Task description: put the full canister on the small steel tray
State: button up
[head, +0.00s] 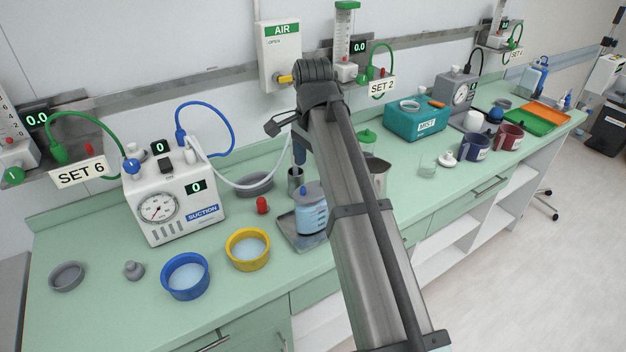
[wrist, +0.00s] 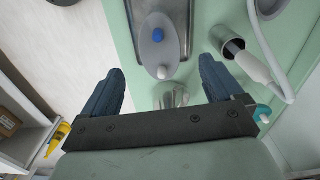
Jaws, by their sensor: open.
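The canister (head: 311,214) is clear with blue liquid and a grey-blue lid. It stands upright, apparently on the small steel tray (head: 287,229), whose right part is hidden behind my arm. In the wrist view the canister's oval lid (wrist: 147,52) with its blue knob shows from above, inside the rim of the tray (wrist: 131,12). My gripper (wrist: 162,68) is open and holds nothing. The lid shows beyond and between its fingers. In the head view my arm hides most of the gripper; one dark blue finger (head: 299,150) shows above and behind the canister.
A steel cup (head: 295,180) stands behind the canister, and a steel jug (head: 379,176) is partly hidden by my arm. Yellow (head: 247,262) and blue (head: 185,291) bowls and a suction unit (head: 172,203) are to the left.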

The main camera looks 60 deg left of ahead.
jog(key=shift+r, duration=1.05)
